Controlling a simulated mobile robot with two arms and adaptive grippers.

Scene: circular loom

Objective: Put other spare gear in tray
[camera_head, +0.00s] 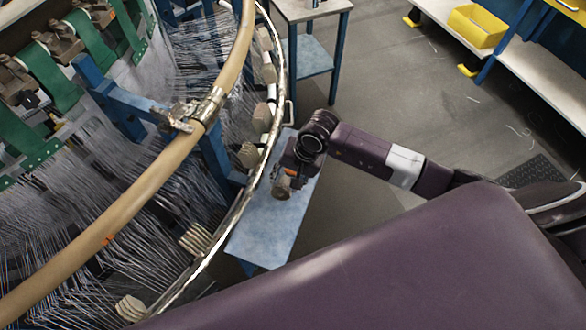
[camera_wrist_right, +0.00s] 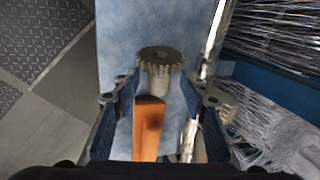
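A brown-grey spare gear (camera_wrist_right: 160,60) with a toothed head and a paler hub shows over the blue table top in the right wrist view. In the head view the gear (camera_head: 282,188) is a small brown shape at my right gripper. An orange part (camera_wrist_right: 148,128) lies between the fingers. I cannot identify a tray. My left gripper is not in view.
The circular loom's metal rim (camera_head: 232,222) and threads run close along the table's left side. A yellow bin (camera_head: 477,26) stands on a shelf at the upper right. A small side table (camera_head: 311,58) stands behind. Grey floor (camera_head: 400,100) is open to the right.

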